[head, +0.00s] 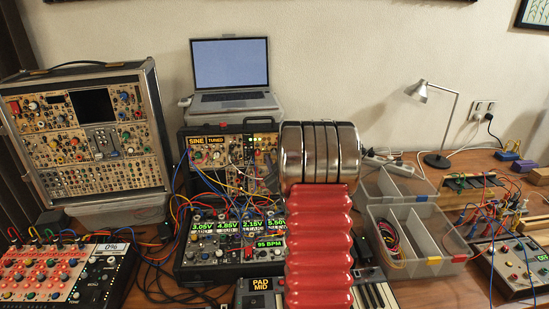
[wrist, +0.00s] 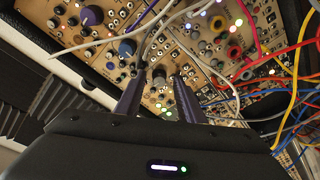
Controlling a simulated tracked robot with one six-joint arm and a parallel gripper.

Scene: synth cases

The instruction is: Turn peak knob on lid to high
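The case lid (head: 184,150) stands upright at the back of the open case, with a "SINE" and a "TUNED" display at its top left. My silver and red arm hides its right part and my gripper in the head view. In the wrist view, my gripper (wrist: 158,80) points at a tan module panel full of knobs, lights and jacks. Its two dark fingers are apart. A grey knob (wrist: 158,76) shows between the fingertips; contact cannot be told. No label is readable there, so I cannot confirm which knob is peak.
Patch cables (wrist: 238,90) crowd the panel's right side and cross above the fingers. The laptop (head: 230,75) stands behind the lid. A clear divided bin (head: 420,262), a desk lamp (head: 437,160) and a red-buttoned mixer (head: 60,275) stand on the table.

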